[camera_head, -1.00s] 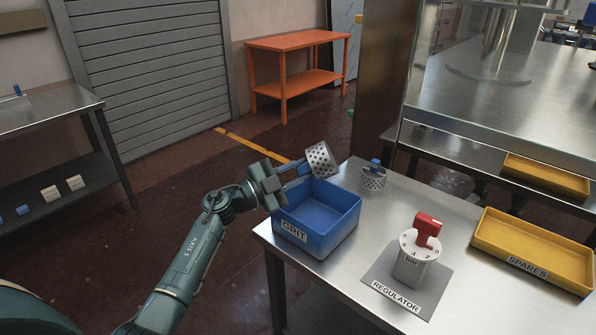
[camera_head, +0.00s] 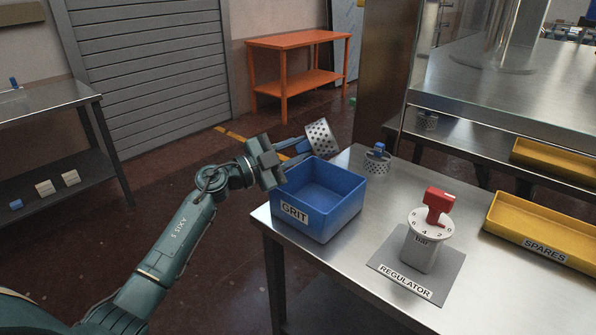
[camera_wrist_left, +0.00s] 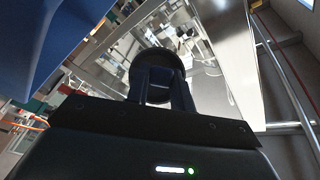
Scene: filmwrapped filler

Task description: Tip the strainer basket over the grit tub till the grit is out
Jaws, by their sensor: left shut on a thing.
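The perforated metal strainer basket (camera_head: 321,137) is held tilted on its side, above the back rim of the blue grit tub. My left gripper (camera_head: 296,148) is shut on the basket's blue handle, left of the basket. In the left wrist view the gripper fingers (camera_wrist_left: 162,90) reach toward the basket's dark round shape (camera_wrist_left: 153,62). The grit tub (camera_head: 310,222), labelled GRIT, stands at the table's left corner. Its visible inside looks bare blue; I see no grit in it. The basket's inside is hidden. My right gripper is not in view.
A second perforated basket with a blue top (camera_head: 377,161) stands behind the tub on the steel table (camera_head: 335,268). A regulator with a red handle (camera_head: 437,206) stands on a grey plate to the right. A yellow SPARES tray (camera_head: 540,228) lies farther right.

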